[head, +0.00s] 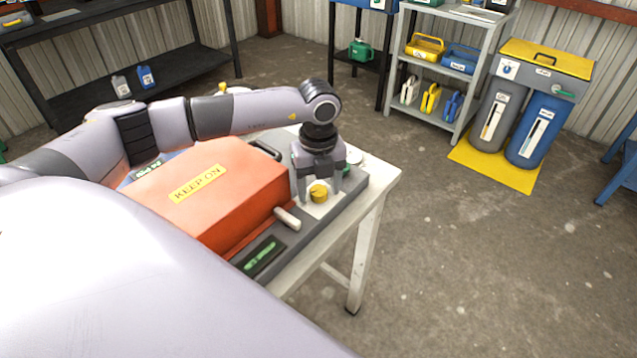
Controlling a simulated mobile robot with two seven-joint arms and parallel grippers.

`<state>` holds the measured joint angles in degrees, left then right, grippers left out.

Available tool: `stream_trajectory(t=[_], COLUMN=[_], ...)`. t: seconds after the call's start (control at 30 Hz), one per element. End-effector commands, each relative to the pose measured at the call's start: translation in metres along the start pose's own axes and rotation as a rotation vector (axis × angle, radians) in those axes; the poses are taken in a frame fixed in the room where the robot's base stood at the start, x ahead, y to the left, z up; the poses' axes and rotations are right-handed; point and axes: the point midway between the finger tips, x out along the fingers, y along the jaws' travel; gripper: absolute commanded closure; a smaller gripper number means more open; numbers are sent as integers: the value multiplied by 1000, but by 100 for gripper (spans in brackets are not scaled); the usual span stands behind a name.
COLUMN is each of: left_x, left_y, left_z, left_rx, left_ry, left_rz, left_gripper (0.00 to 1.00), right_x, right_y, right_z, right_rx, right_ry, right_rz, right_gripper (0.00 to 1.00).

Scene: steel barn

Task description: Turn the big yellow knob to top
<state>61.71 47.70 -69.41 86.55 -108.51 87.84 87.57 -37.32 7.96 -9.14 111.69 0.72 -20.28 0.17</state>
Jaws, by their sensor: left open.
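The big yellow knob (319,192) sits on a light plate at the right end of a grey-based machine with an orange cover (225,195). My left gripper (318,192) points down over the knob. Its fingers are apart, one on each side of the knob; I cannot tell whether they touch it. The knob's pointer direction is too small to make out. My right gripper is not in view.
The machine stands on a white table (375,190). A grey shelf (463,70) and blue and grey tanks (535,130) stand behind. The floor at right is clear.

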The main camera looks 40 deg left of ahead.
Motion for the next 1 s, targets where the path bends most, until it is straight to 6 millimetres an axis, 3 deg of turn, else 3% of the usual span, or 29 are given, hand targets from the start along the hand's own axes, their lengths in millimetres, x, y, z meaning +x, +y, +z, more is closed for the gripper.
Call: stream_trajectory(t=[0.13, 0.3, 0.67, 1.0], left_x=[0, 0, 0, 1], left_y=[0, 0, 0, -1], left_z=[0, 0, 0, 0], left_rx=[0, 0, 42, 271], left_ry=[0, 0, 0, 0], left_rz=[0, 0, 0, -1], left_gripper=[40, 93, 93, 93], right_x=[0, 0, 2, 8], right_y=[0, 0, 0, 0], right_z=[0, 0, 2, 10], right_rx=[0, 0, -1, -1], right_ry=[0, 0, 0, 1], right_rz=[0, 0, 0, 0], right_gripper=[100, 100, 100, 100])
